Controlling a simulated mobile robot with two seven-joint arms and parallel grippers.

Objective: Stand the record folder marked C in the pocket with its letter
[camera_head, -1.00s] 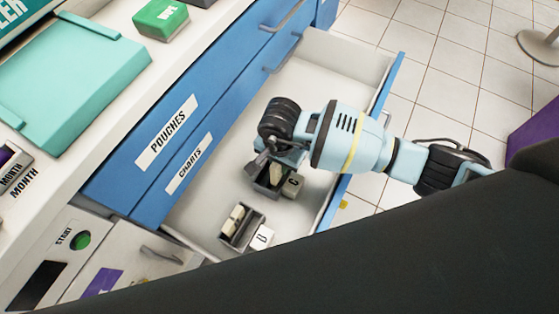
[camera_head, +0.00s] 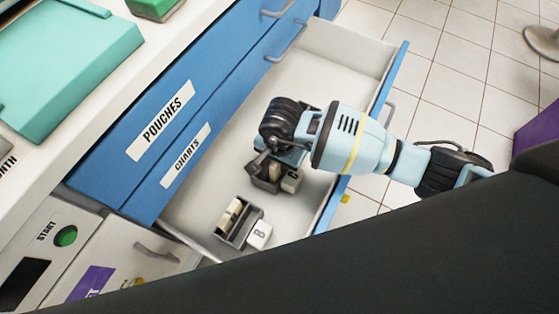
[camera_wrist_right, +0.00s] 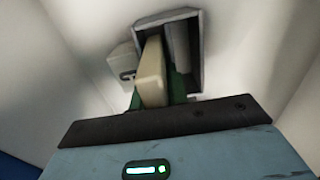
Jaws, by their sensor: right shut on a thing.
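My right gripper (camera_head: 268,158) reaches down into the open drawer, shut on a cream record folder (camera_wrist_right: 152,75). The folder's letter is not readable. In the right wrist view the folder's far end is at the mouth of a grey pocket (camera_wrist_right: 196,50), beside a paler divider; how deep it sits I cannot tell. My left gripper is not in view.
A teal tray (camera_head: 70,50) lies on the counter.

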